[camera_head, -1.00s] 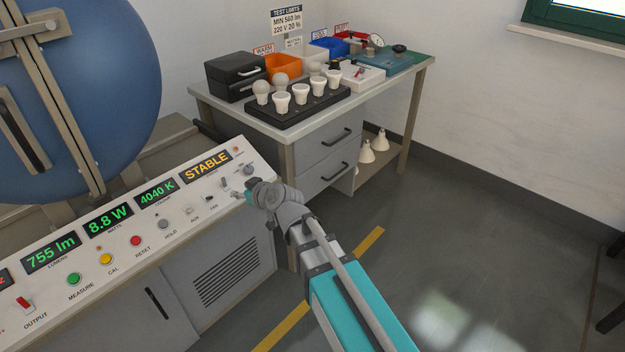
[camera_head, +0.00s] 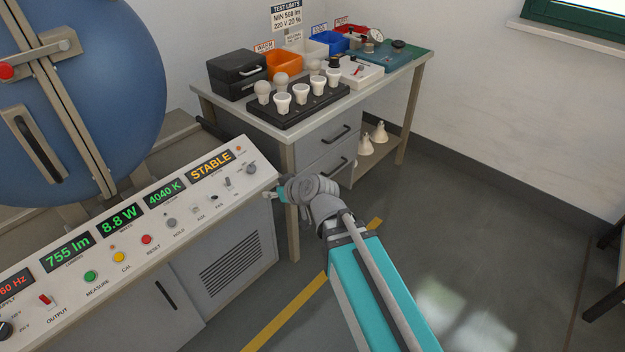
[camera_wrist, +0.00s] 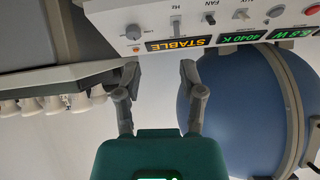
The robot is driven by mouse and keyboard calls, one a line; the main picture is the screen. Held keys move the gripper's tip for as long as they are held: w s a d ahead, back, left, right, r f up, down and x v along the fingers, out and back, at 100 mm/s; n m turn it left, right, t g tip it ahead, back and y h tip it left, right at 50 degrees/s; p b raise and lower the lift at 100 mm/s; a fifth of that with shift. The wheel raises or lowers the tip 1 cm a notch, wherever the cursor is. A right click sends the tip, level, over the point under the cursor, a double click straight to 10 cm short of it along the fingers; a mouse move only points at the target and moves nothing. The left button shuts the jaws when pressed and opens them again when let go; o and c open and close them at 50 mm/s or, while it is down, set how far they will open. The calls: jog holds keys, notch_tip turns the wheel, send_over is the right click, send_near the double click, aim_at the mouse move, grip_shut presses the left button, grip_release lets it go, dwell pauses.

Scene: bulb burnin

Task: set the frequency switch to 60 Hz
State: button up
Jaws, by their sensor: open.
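The frequency switch (camera_head: 228,183), a small lever, stands on the white sloped console near its right end, between the round knob and the fan switch. The wrist view shows the switch (camera_wrist: 176,27) upside down beside its "Hz" label. Which of its positions the lever is in is too small to tell. A red display (camera_head: 14,284) at the console's far left reads "60 Hz". My gripper (camera_head: 270,196) is just off the console's right end, apart from the switch. In the wrist view, my gripper (camera_wrist: 159,74) has its fingers spread with nothing between them.
The round knob (camera_head: 251,168) and the fan switch (camera_head: 213,197) flank the frequency switch. The blue sphere (camera_head: 95,95) stands behind the console. A workbench (camera_head: 355,104) with bulbs and bins is beyond my gripper. Open floor lies to the right.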

jog(key=s+d+r+m+g+h+p, duration=0.1)
jog(key=d+r+m+g+h+p, duration=0.1)
jog(key=d+p, duration=0.5)
jog(key=d+r+h, duration=0.1)
jog(key=d, duration=0.2)
jog(key=shift+s+m, duration=0.2)
jog(key=shift+m, duration=0.1)
jog(key=shift+d, duration=0.1)
dwell(0.3)
jog(key=s+d+f+m+g+h, duration=0.2)
jog(key=s+d+m+g+h, duration=0.15)
jog(key=d, duration=0.65)
jog(key=s+d+f+m+g+h, duration=0.2)
jog(key=s+d+m+h, duration=0.15)
jog(key=d, duration=0.55)
notch_tip(320, 180, up, 14)
jog(key=y+p, duration=0.1)
jog(key=p, duration=1.2)
jog(key=shift+f+n, duration=0.25)
jog(key=shift+n, duration=0.05)
jog(key=shift+a, duration=0.15)
